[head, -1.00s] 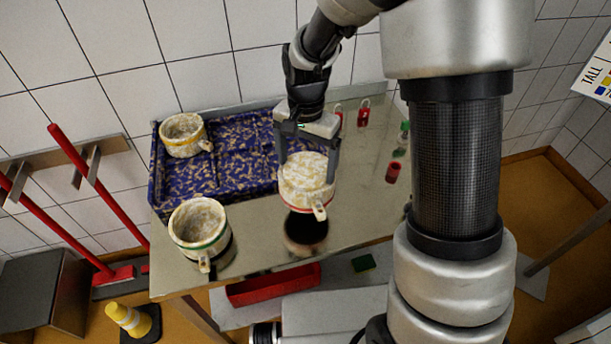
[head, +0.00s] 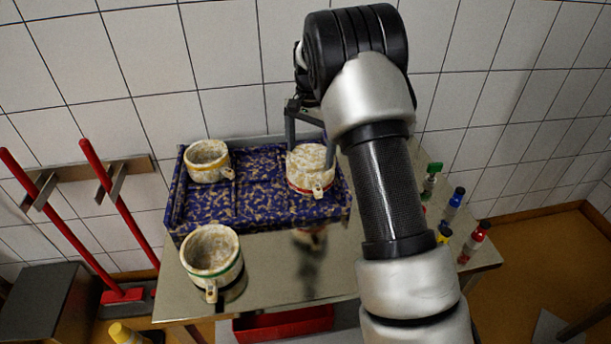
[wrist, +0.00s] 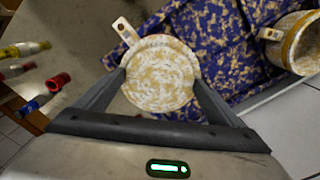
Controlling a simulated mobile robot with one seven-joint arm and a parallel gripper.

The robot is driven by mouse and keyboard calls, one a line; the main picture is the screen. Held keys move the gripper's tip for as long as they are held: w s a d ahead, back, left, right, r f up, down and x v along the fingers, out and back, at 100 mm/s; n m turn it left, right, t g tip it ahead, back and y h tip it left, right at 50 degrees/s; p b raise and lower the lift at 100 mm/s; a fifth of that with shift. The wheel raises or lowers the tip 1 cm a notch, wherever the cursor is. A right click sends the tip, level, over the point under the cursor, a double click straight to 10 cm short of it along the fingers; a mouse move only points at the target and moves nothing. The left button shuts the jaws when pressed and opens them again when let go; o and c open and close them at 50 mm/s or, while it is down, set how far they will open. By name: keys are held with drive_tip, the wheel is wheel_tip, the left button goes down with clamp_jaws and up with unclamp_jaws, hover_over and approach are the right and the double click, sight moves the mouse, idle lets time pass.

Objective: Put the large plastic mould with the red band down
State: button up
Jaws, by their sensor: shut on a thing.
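The large mould with the red band (head: 310,166) is cream and brown speckled, with a tab handle facing front. My gripper (head: 310,145) is shut on it, one finger on each side.
A yellow-banded mould (head: 207,161) stands at the tray's back left; it also shows in the wrist view (wrist: 297,45). A green-banded mould (head: 212,256) stands on the metal table (head: 275,275) in front. Several bottles, including a red one (head: 474,242), stand at right.

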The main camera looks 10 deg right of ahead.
drive_tip(key=shift+f, duration=3)
